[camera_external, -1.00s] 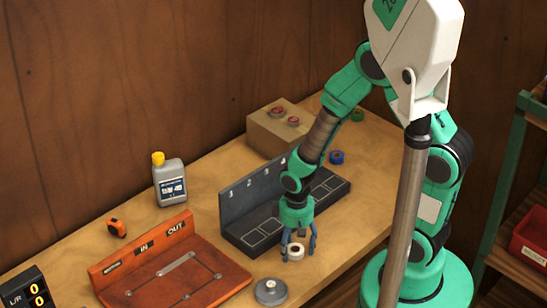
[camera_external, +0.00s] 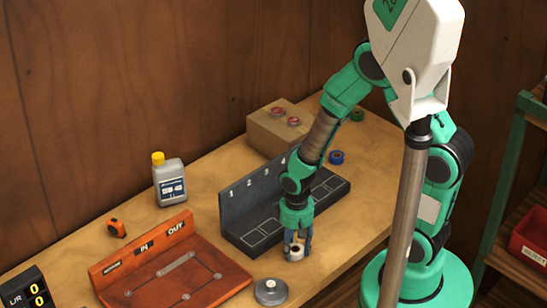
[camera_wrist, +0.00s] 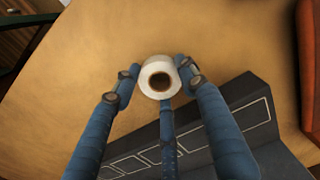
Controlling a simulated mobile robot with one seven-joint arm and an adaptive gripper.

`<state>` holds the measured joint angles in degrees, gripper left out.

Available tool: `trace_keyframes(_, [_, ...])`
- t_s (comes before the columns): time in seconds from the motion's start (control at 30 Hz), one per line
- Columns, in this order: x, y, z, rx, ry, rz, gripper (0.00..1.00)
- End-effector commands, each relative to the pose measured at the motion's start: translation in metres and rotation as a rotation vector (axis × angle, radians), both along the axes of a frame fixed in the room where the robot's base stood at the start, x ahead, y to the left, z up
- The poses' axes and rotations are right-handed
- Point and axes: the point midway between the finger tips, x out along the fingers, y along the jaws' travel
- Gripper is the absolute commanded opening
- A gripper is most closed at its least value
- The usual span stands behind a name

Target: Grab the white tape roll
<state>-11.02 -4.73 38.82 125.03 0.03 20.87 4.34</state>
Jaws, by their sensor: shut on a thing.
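The white tape roll (camera_external: 296,253) is on the wooden workbench, in front of the dark numbered rack. In the wrist view the white tape roll (camera_wrist: 160,78) shows its round face and dark core hole. My gripper (camera_external: 297,245) points down at the roll, with its blue fingers closed around it. In the wrist view my gripper (camera_wrist: 158,82) has fingers against the left and right sides of the roll, and another finger below it in the picture. I cannot tell whether the roll is lifted off the bench.
The dark numbered rack (camera_external: 250,236) stands just behind my gripper. A red IN/OUT tray (camera_external: 220,291) and a round grey metal piece (camera_external: 270,292) are to the left. An oil bottle (camera_external: 170,183), a tape measure (camera_external: 116,228), a blue roll (camera_external: 336,157) and a green roll (camera_external: 357,115) stand farther away.

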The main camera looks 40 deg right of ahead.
Motion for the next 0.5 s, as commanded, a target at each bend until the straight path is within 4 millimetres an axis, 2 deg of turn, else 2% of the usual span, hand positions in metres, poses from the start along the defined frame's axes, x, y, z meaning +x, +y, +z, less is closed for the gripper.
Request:
trace_keyframes(0.27, [0.0,0.0,0.001,0.0,0.0,0.0,0.16])
trace_keyframes(0.5, [0.0,0.0,0.013,0.0,-0.001,0.0,0.16])
